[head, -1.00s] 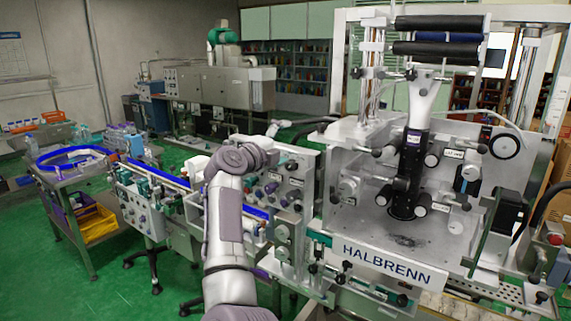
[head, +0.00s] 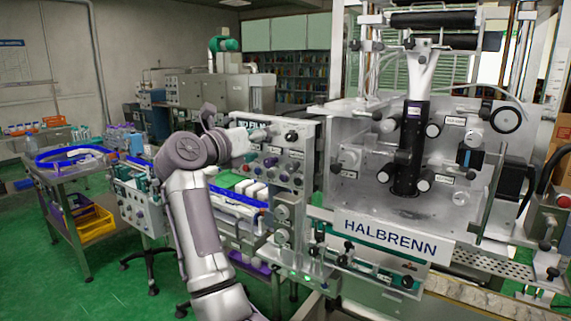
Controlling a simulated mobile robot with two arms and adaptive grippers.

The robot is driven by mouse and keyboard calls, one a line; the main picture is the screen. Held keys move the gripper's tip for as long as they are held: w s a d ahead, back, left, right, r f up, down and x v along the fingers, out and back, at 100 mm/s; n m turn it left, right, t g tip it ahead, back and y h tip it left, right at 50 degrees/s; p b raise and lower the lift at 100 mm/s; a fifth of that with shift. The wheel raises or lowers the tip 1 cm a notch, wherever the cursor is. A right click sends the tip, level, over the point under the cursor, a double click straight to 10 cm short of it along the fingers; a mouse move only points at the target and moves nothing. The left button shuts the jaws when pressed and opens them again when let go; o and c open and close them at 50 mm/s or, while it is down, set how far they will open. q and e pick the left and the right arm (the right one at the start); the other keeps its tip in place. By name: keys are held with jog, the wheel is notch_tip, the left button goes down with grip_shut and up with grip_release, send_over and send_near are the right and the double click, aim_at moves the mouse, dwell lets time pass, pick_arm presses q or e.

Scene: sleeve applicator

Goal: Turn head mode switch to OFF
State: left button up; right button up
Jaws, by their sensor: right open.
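A grey upright control panel (head: 309,160) with several knobs and buttons stands left of the HALBRENN machine. A black knob (head: 291,136) sits near its top. The labels are too small to read, so I cannot tell which knob is the head mode switch or its setting. My right gripper (head: 268,131) is small in view, at the upper left of this panel, just left of the black knob. It is open and I see nothing held in it. My right arm hides part of the panel's left side and the conveyor behind. My left gripper is not in view.
The HALBRENN machine (head: 345,200) with rollers and a black column (head: 411,150) fills the right side. A conveyor with a blue edge (head: 236,197) lies left of the panel. A cart with a yellow bin (head: 92,224) stands farther left. Green floor is open at lower left.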

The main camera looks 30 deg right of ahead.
aim_at(288, 137)
jog(key=a+f+m+b, duration=0.2)
jog(key=a+f+m, duration=0.1)
jog(key=f, duration=0.1)
jog(key=shift+m, duration=0.5)
jog(key=p+x, duration=0.1)
jog(key=x, duration=0.3)
jog(key=p+x, duration=0.2)
jog(key=x, duration=0.1)
jog(key=p+x, duration=0.2)
jog(key=x, duration=0.2)
jog(key=shift+s+d+r, duration=0.1)
jog(key=shift+d+r, duration=0.3)
jog(key=shift+w+d+f, duration=0.15)
jog(key=shift+w+d, duration=0.1)
jog(key=shift+d, duration=0.25)
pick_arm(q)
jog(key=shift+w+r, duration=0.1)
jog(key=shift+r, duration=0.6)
pick_arm(e)
grip_shut()
